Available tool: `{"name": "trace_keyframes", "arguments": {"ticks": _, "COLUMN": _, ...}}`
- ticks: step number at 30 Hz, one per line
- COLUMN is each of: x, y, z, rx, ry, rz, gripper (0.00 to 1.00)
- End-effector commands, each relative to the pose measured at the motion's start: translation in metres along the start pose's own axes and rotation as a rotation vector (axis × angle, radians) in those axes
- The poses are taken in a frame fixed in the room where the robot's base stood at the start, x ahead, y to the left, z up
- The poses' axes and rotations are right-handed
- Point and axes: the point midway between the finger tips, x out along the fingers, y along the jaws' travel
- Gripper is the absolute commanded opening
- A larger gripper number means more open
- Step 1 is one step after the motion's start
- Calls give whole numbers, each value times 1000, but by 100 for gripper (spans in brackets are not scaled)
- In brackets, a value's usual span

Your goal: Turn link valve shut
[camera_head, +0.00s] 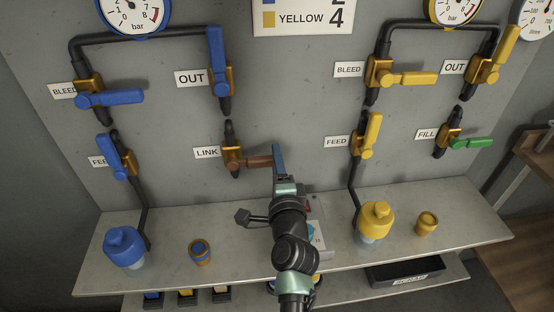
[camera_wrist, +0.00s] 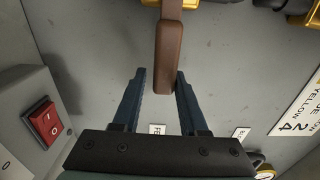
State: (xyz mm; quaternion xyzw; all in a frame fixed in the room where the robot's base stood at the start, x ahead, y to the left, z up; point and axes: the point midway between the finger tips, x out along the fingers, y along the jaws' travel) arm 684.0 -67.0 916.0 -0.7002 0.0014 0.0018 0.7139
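The link valve (camera_head: 232,160) is on the grey panel, right of the LINK label (camera_head: 206,153). Its brown handle (camera_head: 256,162) points right, roughly level, across the upright black pipe stub. My gripper (camera_head: 278,155) is at the free end of this handle. In the wrist view the handle (camera_wrist: 169,50) reaches down from the top, and its end lies between the tips of my two blue fingers (camera_wrist: 161,72). The fingers are apart, so my gripper is open. The handle is closer to the right finger; I cannot tell whether they touch.
Blue-handled valves (camera_head: 110,98) are on the left, yellow-handled ones (camera_head: 404,78) on the right. A green FILL handle (camera_head: 471,143) is at far right. A shelf (camera_head: 455,232) below holds blue and yellow bottles. A box with a red switch (camera_wrist: 41,121) stands close to my gripper.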

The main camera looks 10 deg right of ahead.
Motion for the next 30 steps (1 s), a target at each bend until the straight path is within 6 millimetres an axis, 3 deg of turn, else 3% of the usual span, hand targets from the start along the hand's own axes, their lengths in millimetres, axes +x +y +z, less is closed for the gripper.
{"name": "trace_keyframes", "arguments": {"ticks": 3, "x": 0, "y": -1, "z": 0, "rx": -2, "ry": 0, "rz": -2, "gripper": 60}}
{"name": "trace_keyframes", "arguments": {"ticks": 14, "x": -4, "y": -2, "z": 0, "rx": -4, "ry": 1, "rz": -3, "gripper": 60}}
{"name": "trace_keyframes", "arguments": {"ticks": 20, "x": -30, "y": -2, "z": 0, "rx": -5, "ry": 0, "rz": -1, "gripper": 60}}
{"name": "trace_keyframes", "arguments": {"ticks": 30, "x": -94, "y": 0, "z": 0, "rx": -4, "ry": 1, "rz": 0, "gripper": 60}}
